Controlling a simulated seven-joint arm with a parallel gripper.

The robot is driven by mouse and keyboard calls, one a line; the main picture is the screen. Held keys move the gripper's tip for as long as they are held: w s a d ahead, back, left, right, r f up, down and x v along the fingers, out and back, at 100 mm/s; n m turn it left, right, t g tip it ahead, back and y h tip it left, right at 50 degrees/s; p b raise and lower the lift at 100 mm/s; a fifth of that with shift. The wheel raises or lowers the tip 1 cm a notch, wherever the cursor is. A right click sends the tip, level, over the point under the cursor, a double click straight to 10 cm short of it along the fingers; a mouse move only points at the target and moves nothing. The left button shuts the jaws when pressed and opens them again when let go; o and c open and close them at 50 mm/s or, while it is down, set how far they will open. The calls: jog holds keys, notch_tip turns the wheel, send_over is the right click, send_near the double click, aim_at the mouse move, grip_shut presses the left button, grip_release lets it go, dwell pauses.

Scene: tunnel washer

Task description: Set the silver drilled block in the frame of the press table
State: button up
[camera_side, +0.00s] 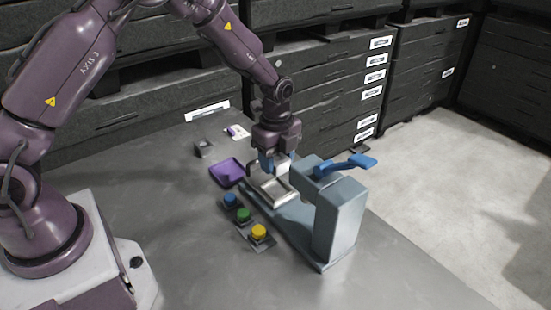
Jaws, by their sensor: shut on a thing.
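My gripper (280,160) points down over the press table and is shut on the silver drilled block (283,166). The fingers and the gripper body hide most of the block, and its holes cannot be made out. The frame (268,189) is a pale, raised rectangular rim on the base of the grey-blue press (338,215). The block is at the far end of the frame, just above it or at its rim; I cannot tell whether they touch.
The press column with its blue lever (345,165) stands close to the right of my gripper. A purple tray (227,173) lies to the left. Blue (230,199), green (243,214) and yellow (259,231) buttons line the near left side. A small grey piece (204,149) sits farther back.

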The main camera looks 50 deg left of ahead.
jog(key=shift+f, duration=0.25)
send_over(276, 190)
jog(key=shift+f, duration=2.05)
jog(key=shift+f, duration=0.25)
jog(key=shift+f, duration=0.3)
jog(key=shift+f, duration=0.75)
